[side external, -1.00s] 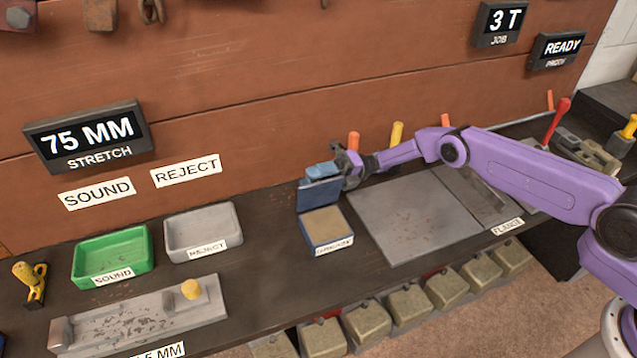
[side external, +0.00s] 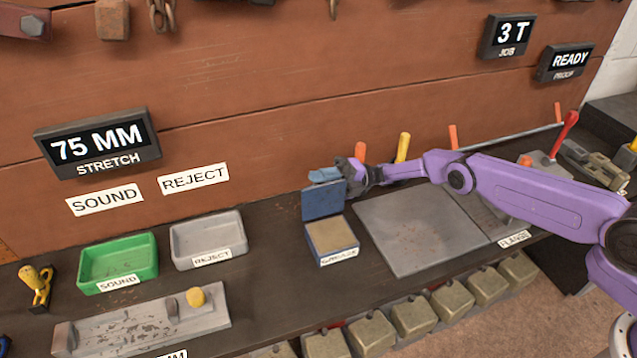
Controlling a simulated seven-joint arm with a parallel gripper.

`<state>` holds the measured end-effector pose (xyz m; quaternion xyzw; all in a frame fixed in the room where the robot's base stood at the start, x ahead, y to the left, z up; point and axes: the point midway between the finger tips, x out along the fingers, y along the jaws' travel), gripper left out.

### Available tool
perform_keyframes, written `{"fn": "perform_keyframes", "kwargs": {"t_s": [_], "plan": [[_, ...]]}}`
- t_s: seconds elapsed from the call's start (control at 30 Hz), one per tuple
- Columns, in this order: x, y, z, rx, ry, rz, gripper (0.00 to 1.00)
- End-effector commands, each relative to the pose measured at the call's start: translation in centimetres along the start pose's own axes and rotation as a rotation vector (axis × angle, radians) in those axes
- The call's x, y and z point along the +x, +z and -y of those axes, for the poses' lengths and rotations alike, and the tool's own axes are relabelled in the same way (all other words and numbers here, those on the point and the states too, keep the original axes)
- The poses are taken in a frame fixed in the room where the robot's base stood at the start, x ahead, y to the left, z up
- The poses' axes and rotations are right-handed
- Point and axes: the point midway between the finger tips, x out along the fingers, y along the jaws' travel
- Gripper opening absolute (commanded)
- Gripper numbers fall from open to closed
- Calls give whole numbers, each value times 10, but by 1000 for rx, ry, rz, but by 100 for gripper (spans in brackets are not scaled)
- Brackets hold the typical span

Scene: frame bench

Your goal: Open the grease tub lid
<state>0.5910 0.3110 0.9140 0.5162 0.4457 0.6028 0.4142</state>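The grease tub (side external: 348,254) is a small blue box with a tan top surface and a white label on its front, standing on the dark bench. Its blue lid (side external: 323,203) stands roughly upright at the tub's back edge, so the tub's contents show. My gripper (side external: 330,175) is just behind and above the lid's top edge, reaching in from the right. Its blue tip end is near the lid's top; whether it touches the lid and how far the fingers are apart cannot be made out.
A grey plate (side external: 415,225) lies right of the tub. Left of it are a grey REJECT tray (side external: 208,240), a green SOUND tray (side external: 118,262) and a grey gauge block (side external: 140,322). Orange and yellow handles (side external: 403,147) stand behind. Several khaki weights (side external: 412,317) line the front edge.

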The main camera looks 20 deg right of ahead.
Motion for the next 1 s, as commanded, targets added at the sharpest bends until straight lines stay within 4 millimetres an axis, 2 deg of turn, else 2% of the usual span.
{"fn": "perform_keyframes", "kwargs": {"t_s": [0.47,0.67,0.87,0.93,1.0], "plan": [[1,1,-3,-1,0,0,54],[3,2,-16,-1,0,0,54],[7,3,-37,-7,6,3,54],[6,0,-42,-8,8,3,58],[6,-2,-46,-10,8,4,66]]}}
